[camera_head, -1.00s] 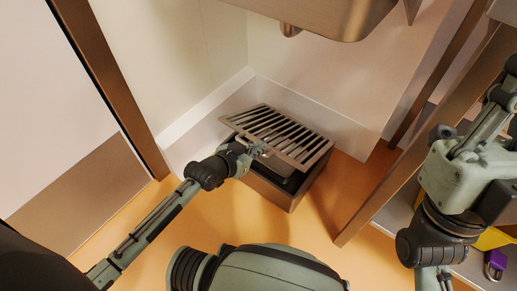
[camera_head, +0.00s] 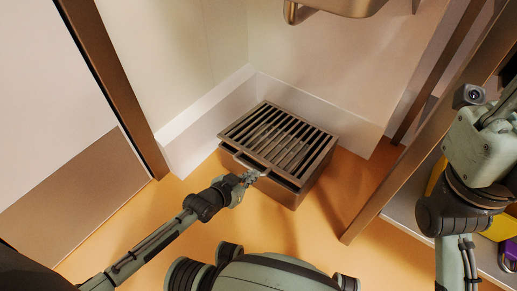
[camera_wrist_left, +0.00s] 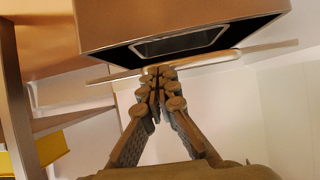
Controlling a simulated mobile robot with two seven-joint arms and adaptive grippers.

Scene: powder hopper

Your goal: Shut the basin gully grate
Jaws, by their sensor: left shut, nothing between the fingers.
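The basin gully is a brown metal box (camera_head: 283,190) standing on the orange floor in the corner. Its slatted grate (camera_head: 300,137) lies over the top, low and close to flat. A dark gap shows under the grate's front edge. In the left wrist view the grate (camera_wrist_left: 230,58) is a thin edge-on plate, a little apart from the box (camera_wrist_left: 170,20), with a dark opening between them. My left gripper (camera_head: 256,175) is shut and empty at the front edge of the grate. Its fingertips (camera_wrist_left: 158,76) are close to the grate's edge; contact is unclear. My right gripper is out of view.
A metal basin (camera_head: 340,6) hangs above. White walls with a pale skirting (camera_head: 205,128) close in behind the box. A brown post (camera_head: 115,90) stands at left and a brown cabinet edge (camera_head: 400,170) at right. Open floor (camera_head: 310,235) lies in front.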

